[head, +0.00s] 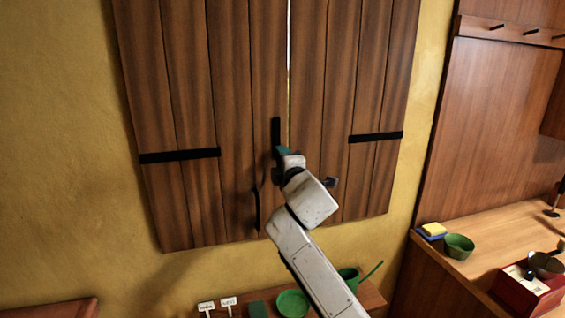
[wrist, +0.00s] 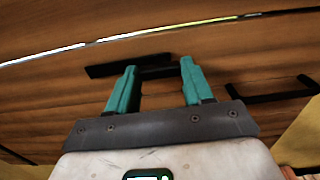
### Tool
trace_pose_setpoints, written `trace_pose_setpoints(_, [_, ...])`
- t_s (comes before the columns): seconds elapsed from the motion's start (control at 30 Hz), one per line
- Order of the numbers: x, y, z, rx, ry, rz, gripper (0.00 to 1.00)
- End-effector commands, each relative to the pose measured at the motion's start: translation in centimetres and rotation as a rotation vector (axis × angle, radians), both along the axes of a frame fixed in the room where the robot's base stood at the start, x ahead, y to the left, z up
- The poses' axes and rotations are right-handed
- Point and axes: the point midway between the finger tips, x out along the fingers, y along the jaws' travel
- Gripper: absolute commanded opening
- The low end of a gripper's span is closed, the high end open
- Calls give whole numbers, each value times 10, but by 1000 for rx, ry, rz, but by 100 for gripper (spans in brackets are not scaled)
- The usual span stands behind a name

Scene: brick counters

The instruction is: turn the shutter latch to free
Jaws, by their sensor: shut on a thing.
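The wooden shutters (head: 231,70) are two plank leaves with a thin bright gap between them. The shutter latch (head: 275,130) is a black bar standing upright on the left leaf, beside the gap; its lower part is hidden by my gripper. My gripper (head: 281,150) is at the latch's lower end. In the wrist view, the teal fingers of my gripper (wrist: 157,66) stand apart with a black part of the latch (wrist: 104,69) between them. They are shut on it, and the long bar lies just beyond the fingertips, roughly along the gap.
A black pull handle (head: 257,208) is below the latch on the left leaf. A black catch (head: 331,182) shows right of my wrist. Below are a shelf with a green bowl (head: 292,303) and small signs. A counter (head: 490,228) with a green bowl and red box stands right.

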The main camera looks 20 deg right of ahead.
Motion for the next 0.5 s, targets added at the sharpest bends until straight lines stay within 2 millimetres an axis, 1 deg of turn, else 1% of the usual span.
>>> trace_pose_setpoints(0.13, [0, 2, -2, -5, 3, 2, 0])
trace_pose_setpoints(0.17, [0, 2, -2, -5, 3, 2, 52])
trace_pose_setpoints(0.4, [0, 1, -1, -3, 2, 1, 75])
trace_pose_setpoints(0.43, [0, 1, -1, -2, 2, 1, 77])
trace_pose_setpoints(0.5, [0, 1, -1, -2, 1, 1, 77])
